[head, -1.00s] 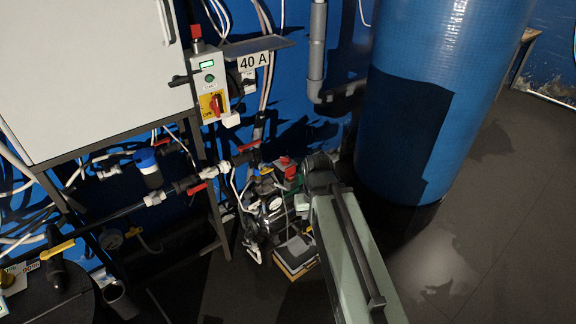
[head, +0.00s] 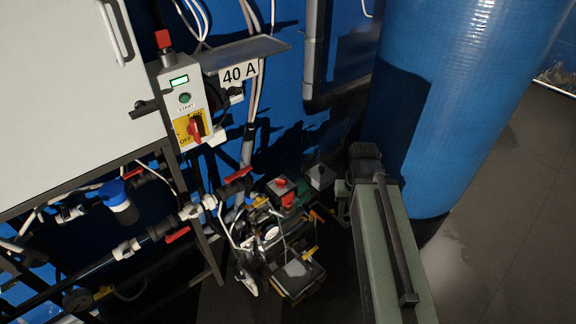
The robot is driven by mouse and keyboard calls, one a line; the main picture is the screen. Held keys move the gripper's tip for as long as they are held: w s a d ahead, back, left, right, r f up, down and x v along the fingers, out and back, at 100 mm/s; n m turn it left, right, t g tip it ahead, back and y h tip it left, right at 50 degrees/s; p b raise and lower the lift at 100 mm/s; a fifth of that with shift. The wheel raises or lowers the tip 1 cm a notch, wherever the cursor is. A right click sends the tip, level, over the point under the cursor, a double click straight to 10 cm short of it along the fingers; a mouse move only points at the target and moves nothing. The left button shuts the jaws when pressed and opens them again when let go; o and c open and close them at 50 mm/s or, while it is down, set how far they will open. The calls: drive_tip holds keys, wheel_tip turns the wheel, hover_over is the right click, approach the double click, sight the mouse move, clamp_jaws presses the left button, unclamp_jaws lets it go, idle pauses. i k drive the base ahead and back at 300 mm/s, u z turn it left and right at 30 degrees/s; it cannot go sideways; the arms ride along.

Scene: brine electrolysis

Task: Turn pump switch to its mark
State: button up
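A red rotary switch (head: 196,128) sits on a yellow plate (head: 182,130) low on the front of a grey control box (head: 181,88). "OFF" is readable at the plate's lower left and lettering shows at its top. The handle looks close to upright, but its exact angle is too small to tell. My green arm link rises from the bottom right to a dark joint right of the floor equipment. No gripper fingers can be made out, and nothing of mine touches the switch.
The box also carries a green START button (head: 185,98), a lit display and a red top knob (head: 163,39). A "40 A" sign (head: 239,72) hangs beside it. Pipes with red-handled valves run below. Pump equipment (head: 280,235) crowds the floor. A blue tank (head: 465,90) stands right.

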sight(281, 182)
drive_tip(key=u, duration=0.05)
drive_tip(key=i, duration=0.95)
drive_tip(key=u, duration=0.6)
drive_tip(key=k, duration=0.8)
drive_tip(key=u, duration=0.1)
drive_tip(key=i, duration=0.95)
drive_tip(key=z, duration=0.1)
